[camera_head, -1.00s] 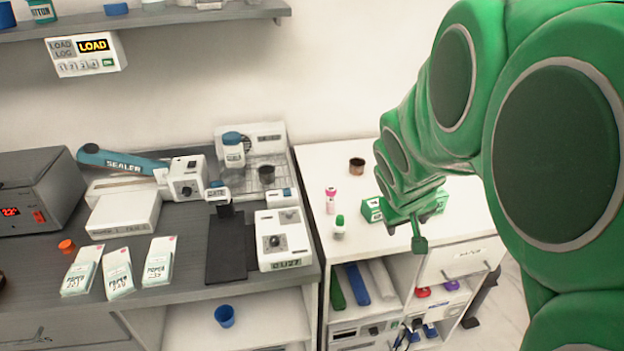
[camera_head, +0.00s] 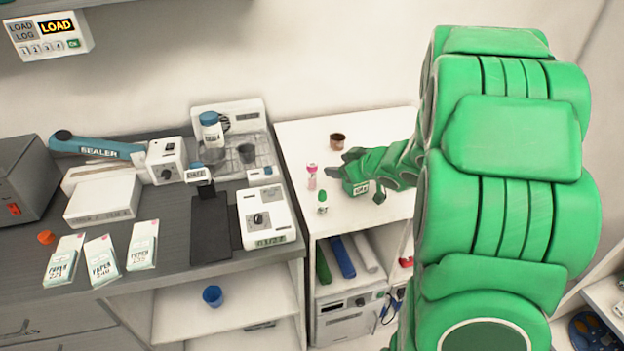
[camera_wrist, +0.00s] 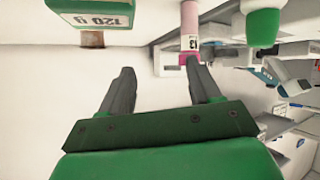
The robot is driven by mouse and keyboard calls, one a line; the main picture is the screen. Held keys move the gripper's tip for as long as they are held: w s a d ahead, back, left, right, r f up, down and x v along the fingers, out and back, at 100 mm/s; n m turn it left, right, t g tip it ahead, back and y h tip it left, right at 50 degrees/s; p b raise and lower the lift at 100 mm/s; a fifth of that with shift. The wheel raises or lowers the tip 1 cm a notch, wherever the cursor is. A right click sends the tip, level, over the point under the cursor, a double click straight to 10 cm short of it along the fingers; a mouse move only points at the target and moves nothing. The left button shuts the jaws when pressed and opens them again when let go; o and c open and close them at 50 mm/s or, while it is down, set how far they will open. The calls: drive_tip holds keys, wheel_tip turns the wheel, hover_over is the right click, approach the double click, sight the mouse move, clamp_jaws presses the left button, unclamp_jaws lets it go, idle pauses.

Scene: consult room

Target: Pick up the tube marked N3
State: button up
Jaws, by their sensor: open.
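A slim pink-and-white tube (camera_head: 311,176) stands upright on the white counter, left of my gripper. In the wrist view the tube (camera_wrist: 189,25) is at the top, just beyond the right fingertip, with a dark label only partly legible, ending in a 3. My gripper (camera_wrist: 160,67) is open, with nothing between its fingers. In the head view my gripper (camera_head: 362,175) reaches left, low over the counter, partly hiding a green box.
A green-capped bottle (camera_head: 322,204) stands close in front of the tube. The green box (camera_head: 359,188) lies beside my fingers; it also shows in the wrist view (camera_wrist: 92,12). A brown cup (camera_head: 337,141) stands behind. A grey bench with devices (camera_head: 265,218) lies left.

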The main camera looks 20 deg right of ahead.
sight(316, 170)
drive_tip(key=shift+s+a+f+y, duration=0.3)
drive_tip(key=shift+a+y, duration=0.2)
drive_tip(key=shift+y, duration=0.1)
drive_tip(key=shift+s+a+f+y, duration=0.15)
drive_tip(key=shift+a+f+y, duration=0.15)
drive_tip(key=shift+a+y, duration=0.25)
drive_tip(key=shift+s+a+n+y, duration=0.25)
drive_tip(key=shift+a+n+y, duration=0.15)
drive_tip(key=shift+a+y, duration=0.15)
drive_tip(key=shift+d+x, duration=0.15)
drive_tip(key=shift+x, duration=1.8)
drive_tip(key=shift+d+x, duration=0.15)
drive_tip(key=shift+x, duration=1.75)
drive_tip(key=shift+w+f, duration=0.15)
drive_tip(key=shift+w, duration=0.05)
drive_tip(key=c, duration=1)
drive_tip(key=shift+c, duration=0.2)
